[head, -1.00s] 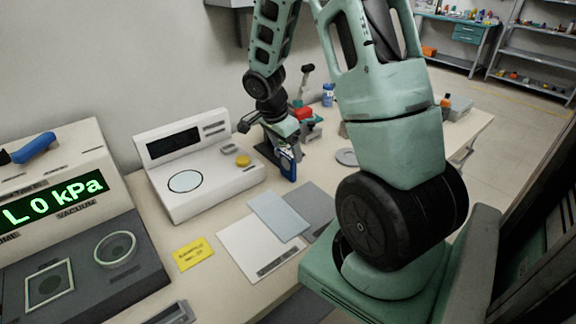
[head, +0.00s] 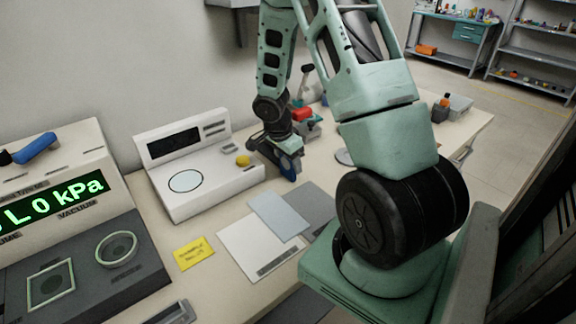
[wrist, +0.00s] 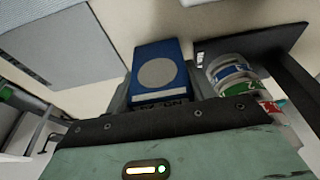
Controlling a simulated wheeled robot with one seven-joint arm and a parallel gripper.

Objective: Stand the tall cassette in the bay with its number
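A blue cassette (wrist: 160,68) with a grey disc and a white strip shows in the wrist view, just beyond my gripper's dark front edge. In the head view it is a blue patch (head: 291,167) right under my gripper (head: 285,150), low over the bench to the right of the white instrument. My gripper (wrist: 158,95) has a finger on each side of the cassette, very near its edges. Whether the fingers press on it is not clear. A yellow card (head: 193,253) lies on the bench, its print too small to read surely. No numbered bay can be made out.
Round items with blue, green and red labels (wrist: 240,88) are close right of the gripper in the wrist view. A white instrument (head: 190,165) and a vacuum unit (head: 80,225) stand left. Flat sheets (head: 262,250) lie on the bench front.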

